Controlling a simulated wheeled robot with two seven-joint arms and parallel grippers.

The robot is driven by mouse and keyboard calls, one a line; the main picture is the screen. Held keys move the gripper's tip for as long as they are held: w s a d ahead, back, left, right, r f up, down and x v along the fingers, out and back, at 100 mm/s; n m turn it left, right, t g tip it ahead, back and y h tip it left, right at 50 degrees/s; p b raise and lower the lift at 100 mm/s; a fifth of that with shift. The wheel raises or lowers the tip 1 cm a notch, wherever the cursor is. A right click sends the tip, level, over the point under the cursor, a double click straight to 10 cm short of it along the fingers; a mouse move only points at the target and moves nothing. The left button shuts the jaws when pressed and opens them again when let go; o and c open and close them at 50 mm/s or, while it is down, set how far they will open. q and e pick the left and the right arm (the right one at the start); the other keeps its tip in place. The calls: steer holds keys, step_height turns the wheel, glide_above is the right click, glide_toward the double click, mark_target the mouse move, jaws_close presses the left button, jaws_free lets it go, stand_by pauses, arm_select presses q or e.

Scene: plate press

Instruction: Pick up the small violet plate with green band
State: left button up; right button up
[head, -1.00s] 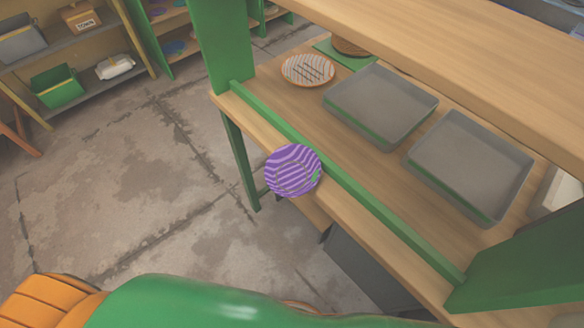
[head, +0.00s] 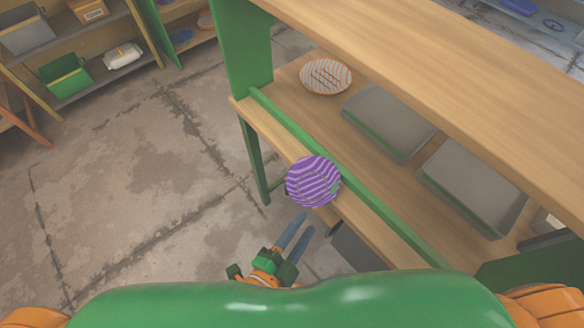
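The violet plate (head: 313,181) shows in the head view with pale wavy stripes and a small green patch near its right side. It is at the wooden front ledge (head: 372,232) of the workbench, outside the green rail, overlapping the ledge's outer edge. My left gripper (head: 307,222) is below the plate, its two blue-grey fingers pointing up towards it. My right gripper is not in view.
A green rail (head: 300,128) runs along the bench edge. Behind it are an orange-rimmed striped plate (head: 326,76) and two grey trays (head: 390,120) (head: 472,186). A wooden upper shelf (head: 440,70) overhangs them. The concrete floor at left is clear; shelving stands beyond.

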mark_target(313, 182)
arm_select(q)
steer(key=x, duration=0.7)
steer(key=shift+s+d, duration=0.2)
steer(key=shift+d, duration=0.25)
steer(key=shift+s+a+r, duration=0.1)
steer(key=shift+s, duration=0.05)
jaws_close()
